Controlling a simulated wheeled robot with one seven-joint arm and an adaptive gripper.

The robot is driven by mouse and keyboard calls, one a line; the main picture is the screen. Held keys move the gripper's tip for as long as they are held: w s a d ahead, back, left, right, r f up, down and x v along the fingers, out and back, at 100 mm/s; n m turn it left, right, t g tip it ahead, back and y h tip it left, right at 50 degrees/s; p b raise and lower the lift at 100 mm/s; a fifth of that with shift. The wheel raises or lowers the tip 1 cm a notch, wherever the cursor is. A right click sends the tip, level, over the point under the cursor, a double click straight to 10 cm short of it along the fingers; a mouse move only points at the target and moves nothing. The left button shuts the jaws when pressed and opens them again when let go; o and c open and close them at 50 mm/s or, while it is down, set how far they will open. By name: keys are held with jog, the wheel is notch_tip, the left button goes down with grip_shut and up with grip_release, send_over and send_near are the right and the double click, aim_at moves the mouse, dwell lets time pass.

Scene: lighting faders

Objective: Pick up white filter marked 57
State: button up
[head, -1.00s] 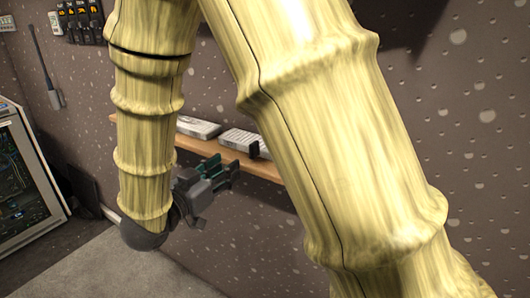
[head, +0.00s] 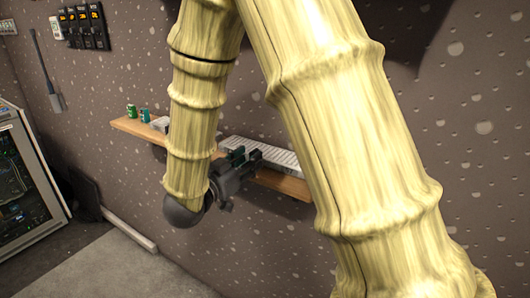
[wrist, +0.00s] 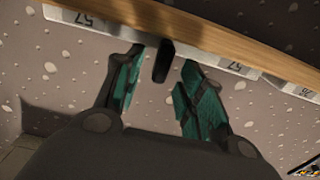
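A white ribbed slab (head: 278,154) lies on the wooden shelf in the head view, partly behind my gripper and arm. In the wrist view white edges show below the shelf board, with upside-down labels; one at left (wrist: 85,18) and one right of centre (wrist: 235,67) both seem to read 57. A small black block (wrist: 163,62) stands out between my fingers. My gripper (wrist: 160,85) is open, its green-padded fingers on either side of the block with gaps. It also shows at the shelf edge in the head view (head: 245,160). I cannot tell which slab the block belongs to.
The wooden shelf (head: 290,185) runs along the dotted wall. A green can (head: 131,111) and a teal item (head: 145,115) stand at its left end. Another white slab (head: 160,124) is partly hidden by my arm. The floor below is clear.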

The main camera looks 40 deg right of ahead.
jog(key=shift+x, duration=0.8)
grip_shut()
jog(key=shift+r, duration=0.15)
